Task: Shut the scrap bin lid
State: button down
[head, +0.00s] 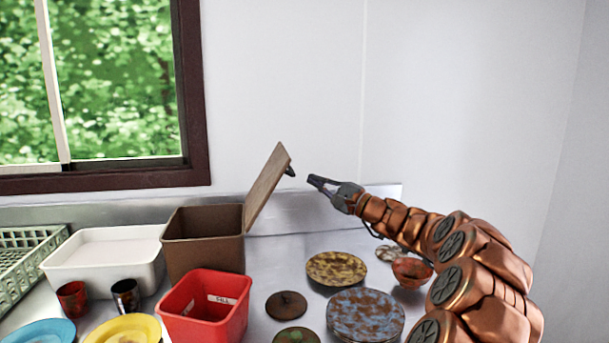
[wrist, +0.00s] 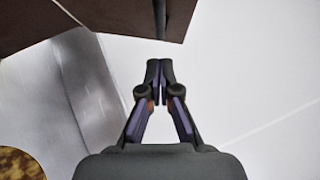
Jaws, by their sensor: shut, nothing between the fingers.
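The scrap bin (head: 203,252) is a brown square box on the steel counter, open at the top. Its lid (head: 266,186) is hinged at the bin's right side and stands raised, leaning to the right. A small dark handle (head: 290,171) sticks out near the lid's upper edge. My gripper (head: 312,181) is shut and empty, just right of the lid's upper part, pointing left at it. In the wrist view the brown lid (wrist: 95,18) fills the top, with the dark handle (wrist: 161,15) just ahead of my shut fingertips (wrist: 160,64).
A white tub (head: 104,258) stands left of the bin, and a red container (head: 206,308) in front. Patterned plates (head: 336,268), a dark round lid (head: 286,305) and an orange bowl (head: 412,272) lie to the right. A green rack (head: 25,262) is far left. The wall is behind.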

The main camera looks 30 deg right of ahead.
jog(key=shift+w+a+r+p, duration=0.1)
jog(key=shift+w+a+r, duration=0.15)
jog(key=shift+a, duration=0.3)
jog(key=shift+w+a+r+p, duration=0.1)
jog(key=shift+a+r, duration=0.1)
jog(key=shift+a, duration=0.35)
jog(key=shift+w+a+r+p, duration=0.1)
jog(key=shift+w+a+r, duration=0.15)
jog(key=shift+a, duration=0.3)
jog(key=shift+r, duration=0.15)
